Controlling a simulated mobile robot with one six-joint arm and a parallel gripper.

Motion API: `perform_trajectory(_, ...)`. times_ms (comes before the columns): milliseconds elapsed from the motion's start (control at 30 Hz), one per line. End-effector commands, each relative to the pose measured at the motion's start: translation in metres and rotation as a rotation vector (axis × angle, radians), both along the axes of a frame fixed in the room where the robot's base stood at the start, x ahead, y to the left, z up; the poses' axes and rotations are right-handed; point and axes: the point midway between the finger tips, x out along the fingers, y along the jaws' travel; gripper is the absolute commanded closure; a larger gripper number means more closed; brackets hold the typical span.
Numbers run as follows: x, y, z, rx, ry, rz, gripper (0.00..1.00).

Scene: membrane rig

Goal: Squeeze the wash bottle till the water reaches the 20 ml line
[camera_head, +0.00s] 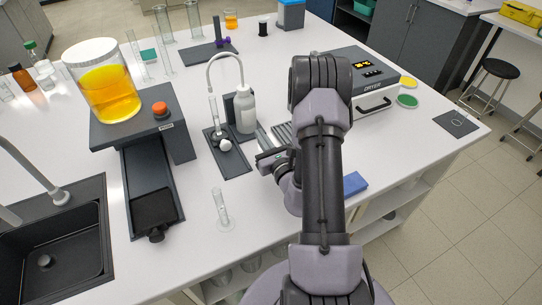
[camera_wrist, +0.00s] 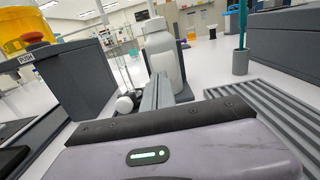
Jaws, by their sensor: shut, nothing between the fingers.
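The water level and the 20 ml line are too small to read. In the wrist view the bottle (camera_wrist: 164,60) stands just beyond my fingers. My gripper (camera_head: 266,158) is shut and empty, low over the bench, in front of the bottle and a little to its right in the head view. Its closed fingers (camera_wrist: 156,92) show in the wrist view.
A white ball (camera_head: 225,145) sits on the tray. A dark stand (camera_head: 180,130) with an orange button and a jar of orange liquid (camera_head: 107,95) is left. Another clear cylinder (camera_head: 221,207) stands in front. A slotted rack (camera_wrist: 270,110) and the dryer (camera_head: 370,75) are right.

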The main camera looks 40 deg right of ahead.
Motion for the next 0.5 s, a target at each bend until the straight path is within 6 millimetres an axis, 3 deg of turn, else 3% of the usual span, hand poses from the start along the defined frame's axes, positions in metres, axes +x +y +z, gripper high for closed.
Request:
perform_trajectory(200,-0.047,0.012,-0.004,0.005,0.004,-0.004,1.00)
perform_trajectory(500,-0.070,0.019,-0.004,0.001,0.004,-0.001,1.00)
